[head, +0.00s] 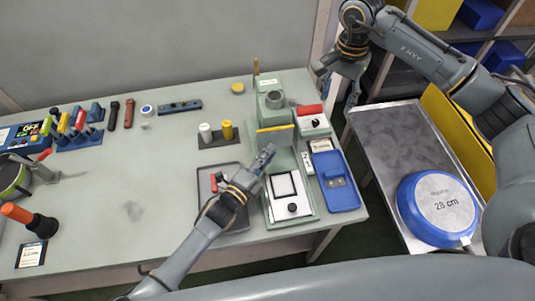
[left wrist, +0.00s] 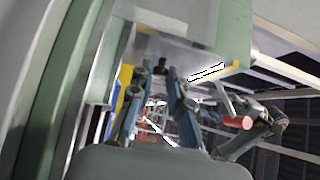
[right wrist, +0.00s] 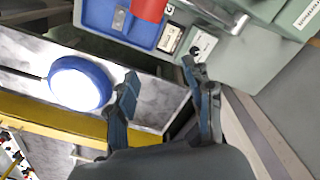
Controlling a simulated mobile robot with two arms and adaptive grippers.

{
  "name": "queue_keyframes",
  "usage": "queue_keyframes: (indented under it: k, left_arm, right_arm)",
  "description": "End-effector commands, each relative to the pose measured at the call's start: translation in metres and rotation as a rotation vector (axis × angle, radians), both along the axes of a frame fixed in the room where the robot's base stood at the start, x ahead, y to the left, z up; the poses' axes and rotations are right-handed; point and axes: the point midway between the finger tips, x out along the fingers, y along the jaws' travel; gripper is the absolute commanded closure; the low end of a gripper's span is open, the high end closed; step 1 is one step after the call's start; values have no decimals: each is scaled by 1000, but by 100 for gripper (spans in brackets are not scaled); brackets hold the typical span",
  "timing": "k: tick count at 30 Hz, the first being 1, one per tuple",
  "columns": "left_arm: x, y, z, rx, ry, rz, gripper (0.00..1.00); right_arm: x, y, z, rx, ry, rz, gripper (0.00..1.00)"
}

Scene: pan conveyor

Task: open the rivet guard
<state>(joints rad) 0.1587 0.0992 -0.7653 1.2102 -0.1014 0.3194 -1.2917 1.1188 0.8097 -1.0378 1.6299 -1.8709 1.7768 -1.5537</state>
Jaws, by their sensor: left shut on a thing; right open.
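The green rivet press (head: 268,103) stands at the right of the table. Its rivet guard (head: 277,128) shows as a yellow-edged bar across the front of the press. My left gripper (head: 266,153) is at the press, just below the yellow edge, shut on what appears to be the guard. The grip itself is hard to make out. In the left wrist view, the fingers (left wrist: 155,80) stand close to the green body. My right gripper (head: 341,94) is open and empty, right of the press. Its spread fingers show in the right wrist view (right wrist: 160,76).
A blue tray (head: 335,182) and a red-handled box (head: 314,124) are right of the press. A blue pan (head: 438,207) lies on the metal conveyor (head: 385,130). A dark tray (head: 207,178) lies under my left arm. The table's middle left is clear.

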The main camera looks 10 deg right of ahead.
Motion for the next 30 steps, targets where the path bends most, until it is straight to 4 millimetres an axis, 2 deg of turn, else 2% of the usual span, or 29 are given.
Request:
queue_keyframes:
  k: [11,30]
  left_arm:
    - [-10,0,7,1,134,-5,100]
    - [-36,0,46,-1,718,-2,100]
  right_arm:
    - [0,0,0,0,0,0,48]
    - [0,0,0,0,0,0,48]
